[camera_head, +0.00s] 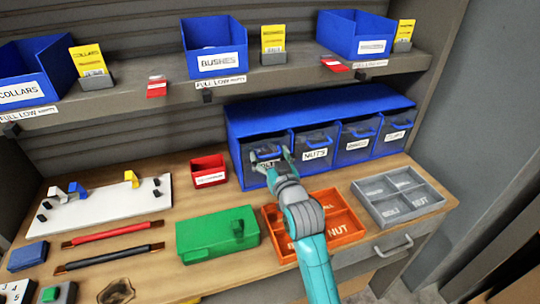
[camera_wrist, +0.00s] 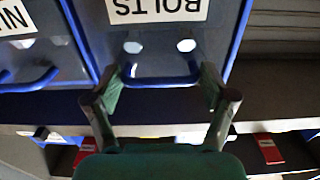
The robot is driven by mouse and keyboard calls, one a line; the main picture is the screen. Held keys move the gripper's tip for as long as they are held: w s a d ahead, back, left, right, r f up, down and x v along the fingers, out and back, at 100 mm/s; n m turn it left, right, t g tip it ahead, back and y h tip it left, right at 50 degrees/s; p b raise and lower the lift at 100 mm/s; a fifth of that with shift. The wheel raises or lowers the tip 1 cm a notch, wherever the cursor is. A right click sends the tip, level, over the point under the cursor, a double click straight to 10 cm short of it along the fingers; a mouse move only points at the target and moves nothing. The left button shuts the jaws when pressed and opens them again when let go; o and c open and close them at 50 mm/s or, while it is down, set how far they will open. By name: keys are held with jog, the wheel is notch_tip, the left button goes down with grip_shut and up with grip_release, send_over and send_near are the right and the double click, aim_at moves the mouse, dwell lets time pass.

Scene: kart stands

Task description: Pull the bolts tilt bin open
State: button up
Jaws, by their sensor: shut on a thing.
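The bolts tilt bin (camera_head: 258,147) is the leftmost of the dark clear-fronted bins in the blue cabinet (camera_head: 310,108) at the back of the bench. It looks upright and closed, level with its neighbours. In the wrist view, which is upside down, its front (camera_wrist: 160,42) shows a white BOLTS label and a blue handle (camera_wrist: 160,82). My gripper (camera_head: 270,157) is at the front of this bin. In the wrist view my gripper (camera_wrist: 162,88) has one finger at each end of the handle, shut on it. In the head view the gripper partly hides the bin's label.
The nuts bin (camera_head: 315,140) is directly right of the bolts bin. A red box (camera_head: 208,170) stands to the left. An orange divided tray (camera_head: 343,220) lies below my arm, with a green case (camera_head: 205,238) left of it and a grey tray (camera_head: 400,195) right.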

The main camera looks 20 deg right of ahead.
jog(key=shift+s+f, duration=0.3)
jog(key=shift+s, duration=0.3)
jog(key=shift+s+f, duration=0.25)
jog(key=shift+s, duration=0.4)
jog(key=shift+s+f, duration=0.3)
jog(key=shift+s, duration=0.3)
jog(key=o, duration=1.5)
jog(key=shift+o, duration=0.2)
jog(key=shift+r, duration=0.1)
jog(key=s, duration=0.7)
jog(key=shift+s, duration=0.2)
